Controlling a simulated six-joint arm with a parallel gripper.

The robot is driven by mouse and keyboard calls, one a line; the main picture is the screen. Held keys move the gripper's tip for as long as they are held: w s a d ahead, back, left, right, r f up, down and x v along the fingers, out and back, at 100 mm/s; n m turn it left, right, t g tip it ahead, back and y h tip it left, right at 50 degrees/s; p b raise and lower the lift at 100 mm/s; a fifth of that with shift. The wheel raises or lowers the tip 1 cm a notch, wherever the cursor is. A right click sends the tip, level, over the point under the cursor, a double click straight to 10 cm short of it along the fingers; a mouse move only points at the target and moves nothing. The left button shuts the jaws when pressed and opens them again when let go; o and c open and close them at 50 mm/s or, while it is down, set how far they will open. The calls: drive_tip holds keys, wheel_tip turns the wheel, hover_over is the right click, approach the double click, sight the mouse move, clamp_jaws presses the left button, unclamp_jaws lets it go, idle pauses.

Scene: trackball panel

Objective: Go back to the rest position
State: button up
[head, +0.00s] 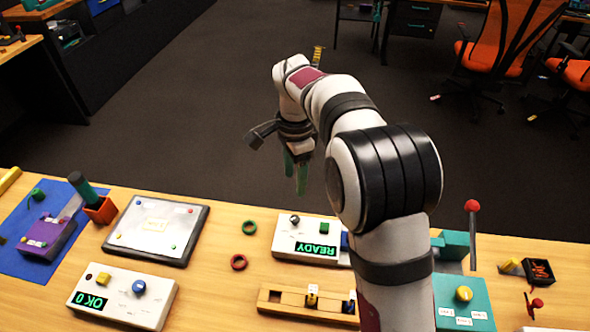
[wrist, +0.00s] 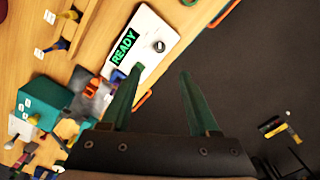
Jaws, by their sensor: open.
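My gripper (head: 297,180) is raised beyond the far edge of the table, above the dark floor, with its green fingers pointing down. In the wrist view its two green fingers (wrist: 160,74) are spread apart with nothing between them. The white panel with a green READY display (head: 308,230) lies on the table near the far edge, below and in front of the gripper. It also shows in the wrist view (wrist: 150,28), with a grey round ball or knob on top. My arm hides part of the panel's right side in the head view.
On the wooden table (head: 215,290) stand a white box reading OK 0 (head: 135,310), a grey-framed board (head: 155,230), a slotted wooden block (head: 283,297) and a teal box (head: 465,290). Two rings lie mid-table. A red-topped lever (head: 472,207) rises at right. Open floor lies behind.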

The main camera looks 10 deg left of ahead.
drive_tip(key=shift+r, duration=0.95)
drive_tip(key=s+d+r+n+y, duration=0.1)
drive_tip(key=s+d+r+n, duration=0.15)
drive_tip(key=s+d, duration=0.5)
drive_tip(key=s+d+r+n, duration=0.1)
drive_tip(key=s+d+r, duration=0.25)
drive_tip(key=s, duration=0.65)
drive_tip(key=s+d+f+n, duration=0.1)
drive_tip(key=s+f, duration=0.1)
drive_tip(key=s, duration=0.4)
drive_tip(key=s+d+f+n, duration=0.1)
drive_tip(key=s+d+f, duration=0.1)
drive_tip(key=s, duration=0.5)
drive_tip(key=shift+s+f+y, duration=0.25)
drive_tip(key=shift+f+y, duration=0.15)
drive_tip(key=shift+f, duration=0.15)
